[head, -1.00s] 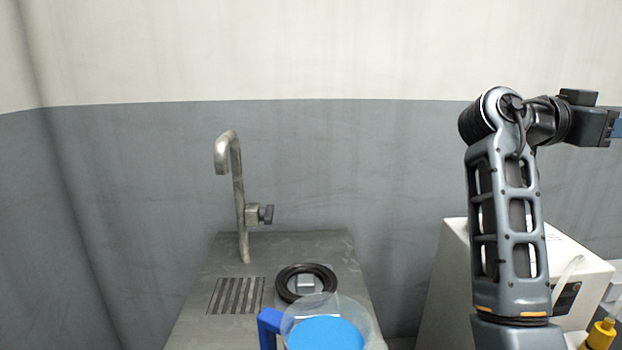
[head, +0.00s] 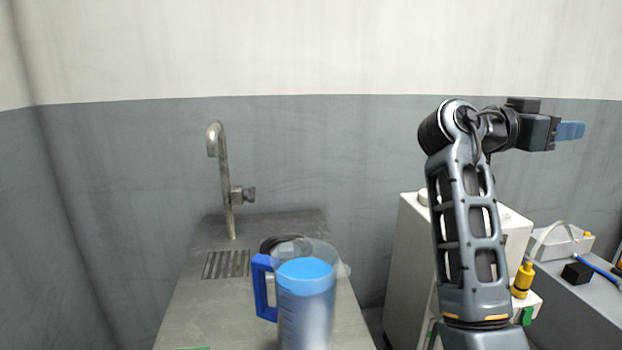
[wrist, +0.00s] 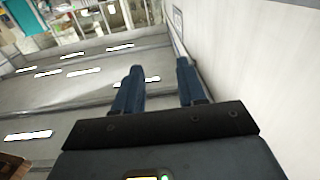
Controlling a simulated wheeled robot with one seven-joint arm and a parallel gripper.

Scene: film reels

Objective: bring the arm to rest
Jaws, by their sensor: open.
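My arm stands raised and folded at the right of the head view, with my gripper (head: 570,130) pointing right, in front of the grey and white wall. In the wrist view my gripper (wrist: 158,88) shows two blue fingers apart with nothing between them. The fingers touch nothing that I can see.
A pitcher (head: 306,300) with a blue handle and blue contents stands on the grey sink counter (head: 185,315), partly hiding a dark ring (head: 283,242). A tap (head: 226,190) rises behind. White cabinet (head: 408,255), yellow bottle (head: 523,279) and side bench (head: 590,310) lie right.

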